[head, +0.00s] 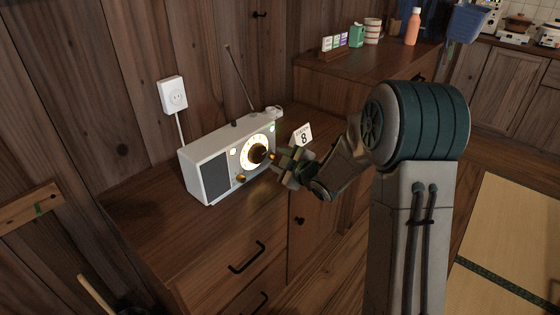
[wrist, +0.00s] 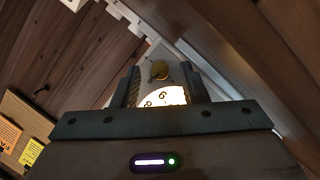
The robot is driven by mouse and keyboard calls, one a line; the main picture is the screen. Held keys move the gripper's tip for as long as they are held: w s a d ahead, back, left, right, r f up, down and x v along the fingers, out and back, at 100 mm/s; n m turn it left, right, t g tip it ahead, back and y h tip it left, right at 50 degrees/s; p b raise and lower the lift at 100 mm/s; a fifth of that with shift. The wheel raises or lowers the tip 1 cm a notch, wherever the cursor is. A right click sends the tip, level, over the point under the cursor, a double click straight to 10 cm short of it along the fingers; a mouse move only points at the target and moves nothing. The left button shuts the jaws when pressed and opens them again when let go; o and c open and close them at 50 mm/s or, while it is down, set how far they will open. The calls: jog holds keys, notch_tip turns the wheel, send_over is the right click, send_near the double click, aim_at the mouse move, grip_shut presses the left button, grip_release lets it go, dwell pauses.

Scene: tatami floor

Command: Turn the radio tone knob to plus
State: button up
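The white radio (head: 213,157) stands on the wooden cabinet, with a lit round dial (head: 246,160) and a large dark knob (head: 258,153) at its centre. A small brass knob (head: 241,178) sits low on its front; another brass-coloured spot (head: 272,156) shows close to my gripper (head: 280,164). My gripper is at the radio's right front. Contact with the knob cannot be told. No tone or plus marking is readable.
A wall socket (head: 173,95) with a cord is behind. Cabinet handles (head: 247,258) stick out below. The cabinet top left of the radio is clear.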

grip_shut()
